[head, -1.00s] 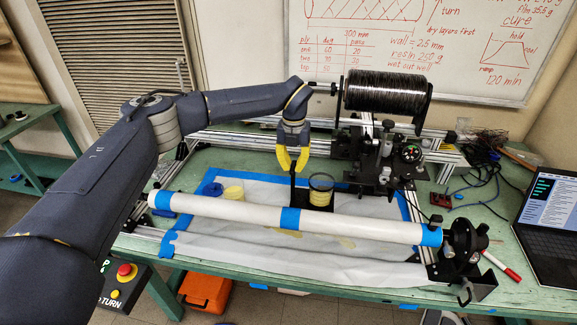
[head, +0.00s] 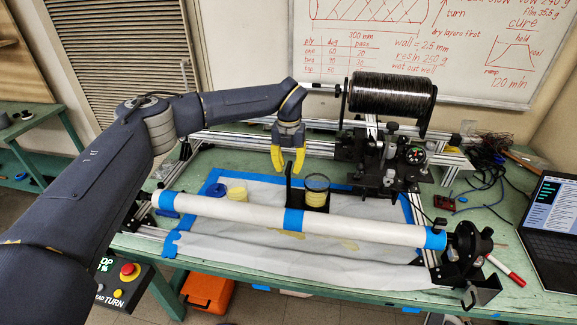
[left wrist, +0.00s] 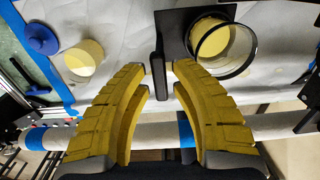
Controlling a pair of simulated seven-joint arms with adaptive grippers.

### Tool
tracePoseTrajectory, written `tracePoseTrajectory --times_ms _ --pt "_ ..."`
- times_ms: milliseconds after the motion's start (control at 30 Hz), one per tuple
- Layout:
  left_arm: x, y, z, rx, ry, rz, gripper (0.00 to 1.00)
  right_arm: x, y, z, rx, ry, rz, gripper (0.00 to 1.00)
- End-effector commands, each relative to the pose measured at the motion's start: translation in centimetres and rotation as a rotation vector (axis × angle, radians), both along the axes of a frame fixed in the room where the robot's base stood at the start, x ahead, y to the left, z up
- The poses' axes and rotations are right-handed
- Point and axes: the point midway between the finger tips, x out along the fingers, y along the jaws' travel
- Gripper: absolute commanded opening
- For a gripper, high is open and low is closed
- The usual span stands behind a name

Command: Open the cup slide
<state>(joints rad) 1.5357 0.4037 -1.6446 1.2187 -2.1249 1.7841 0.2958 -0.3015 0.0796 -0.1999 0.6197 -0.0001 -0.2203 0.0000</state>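The cup slide (head: 318,207) is a black plate with an upright black post (head: 289,194) at its left side. A clear, dark-rimmed cup (head: 317,184) with yellowish contents stands on it. My left gripper (head: 288,171) reaches down from above, its yellow fingers either side of the post's top. In the left wrist view its fingertips (left wrist: 160,68) close in on the black post (left wrist: 158,45), with the cup (left wrist: 224,50) to the right. Contact at the tips is small and hard to see, but the slide has moved with the gripper. My right gripper is not in view.
A white tube (head: 360,228) with blue tape runs across in front of the slide. A yellowish cup (head: 237,193) and a blue lid (head: 212,189) lie to the left. A black tow spool (head: 392,97) and its carriage stand behind right. White sheet shows between slide and yellowish cup.

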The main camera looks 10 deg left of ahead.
Motion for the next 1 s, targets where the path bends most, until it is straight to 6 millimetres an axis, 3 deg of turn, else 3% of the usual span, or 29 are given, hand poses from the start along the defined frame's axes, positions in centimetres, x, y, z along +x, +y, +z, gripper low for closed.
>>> tracePoseTrajectory --times_ms 267,700,1000 --pt "0.1 0.0 1.7 0.0 -0.003 0.0 0.24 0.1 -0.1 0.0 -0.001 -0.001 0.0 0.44" --pt "0.1 0.0 9.0 0.0 -0.003 -0.001 0.24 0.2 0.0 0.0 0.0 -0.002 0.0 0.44" --pt "0.0 0.0 11.6 0.0 -0.001 0.0 0.24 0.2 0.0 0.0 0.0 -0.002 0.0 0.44"
